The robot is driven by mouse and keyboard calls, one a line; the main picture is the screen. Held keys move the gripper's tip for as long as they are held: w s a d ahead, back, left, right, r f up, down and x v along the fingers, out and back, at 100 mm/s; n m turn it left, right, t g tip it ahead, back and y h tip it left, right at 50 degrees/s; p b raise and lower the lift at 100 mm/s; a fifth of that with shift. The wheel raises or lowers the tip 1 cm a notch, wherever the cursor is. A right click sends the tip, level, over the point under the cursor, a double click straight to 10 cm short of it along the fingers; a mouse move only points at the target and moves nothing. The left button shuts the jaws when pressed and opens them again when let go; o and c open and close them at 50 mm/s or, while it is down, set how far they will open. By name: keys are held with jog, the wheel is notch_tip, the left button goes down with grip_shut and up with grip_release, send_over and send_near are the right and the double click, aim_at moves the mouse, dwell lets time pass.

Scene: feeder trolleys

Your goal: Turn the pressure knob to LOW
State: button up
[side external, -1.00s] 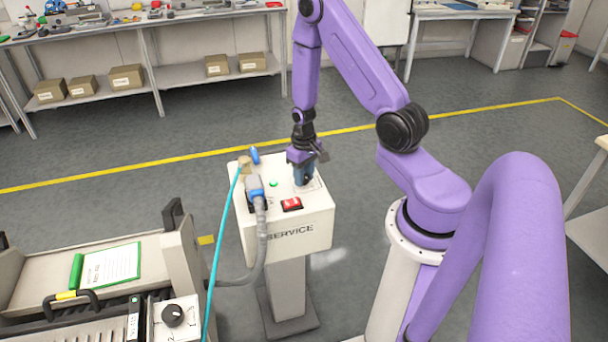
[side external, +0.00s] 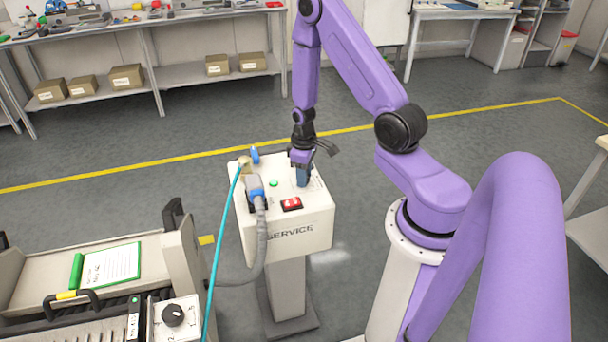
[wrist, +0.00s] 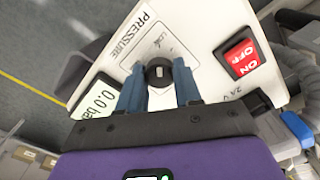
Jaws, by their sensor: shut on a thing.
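The pressure knob (wrist: 159,72) is a round black knob with a light mark, on the white top of the SERVICE pedestal (side external: 318,222). In the wrist view it sits between the two blue fingers of my gripper (wrist: 159,82), which is shut on it. The word PRESSURE is printed beside it; small lettering around the dial is too blurred to read surely. In the side view my gripper (side external: 302,180) points straight down at the pedestal top and hides the knob.
A red ON/OFF switch (wrist: 240,57) and a pressure display (wrist: 90,108) flank the knob. A blue plug with a grey cable (side external: 255,188) and a cyan hose (side external: 222,235) are at the pedestal's left. A trolley (side external: 180,265) stands front left.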

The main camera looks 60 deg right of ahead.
jog(key=o, duration=1)
jog(key=shift+o, duration=0.2)
notch_tip(320, 180, up, 17)
jog(key=shift+r, duration=0.2)
